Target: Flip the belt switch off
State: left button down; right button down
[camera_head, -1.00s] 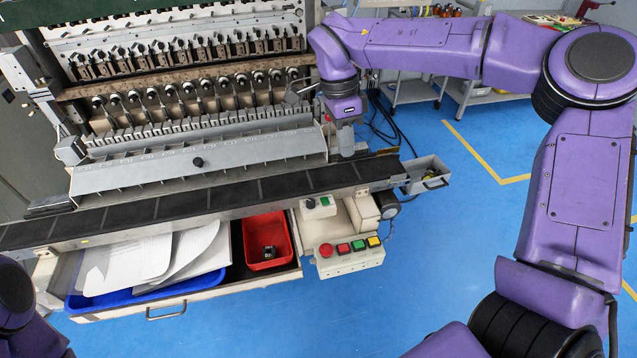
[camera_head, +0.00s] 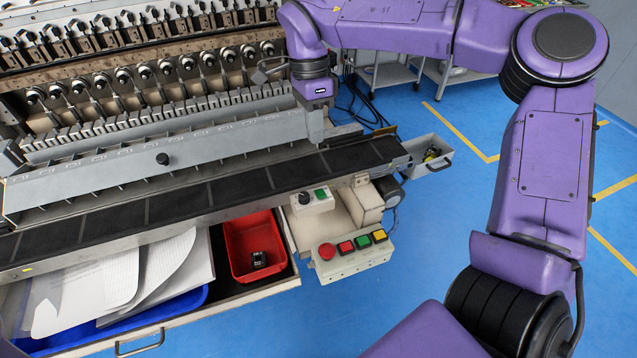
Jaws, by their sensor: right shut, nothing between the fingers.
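A small white switch box (camera_head: 312,202) sits on the front side of the conveyor belt (camera_head: 250,184), near its right end. Which way the knob is set is too small to tell. My right gripper (camera_head: 319,138) points down over the far side of the belt, behind and above the switch box and apart from it. It is shut and empty; its fingertips are hard to make out. My left gripper is out of view.
A control box (camera_head: 352,262) with red, green and yellow buttons stands below the switch box. An open drawer with a red bin (camera_head: 243,270) and papers (camera_head: 120,270) lies front left. A small metal tray (camera_head: 432,165) is past the belt's end. Blue floor is clear at right.

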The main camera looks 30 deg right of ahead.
aim_at(320, 195)
jog(key=p+x, duration=0.2)
jog(key=x, duration=1.1)
jog(key=shift+f, duration=0.35)
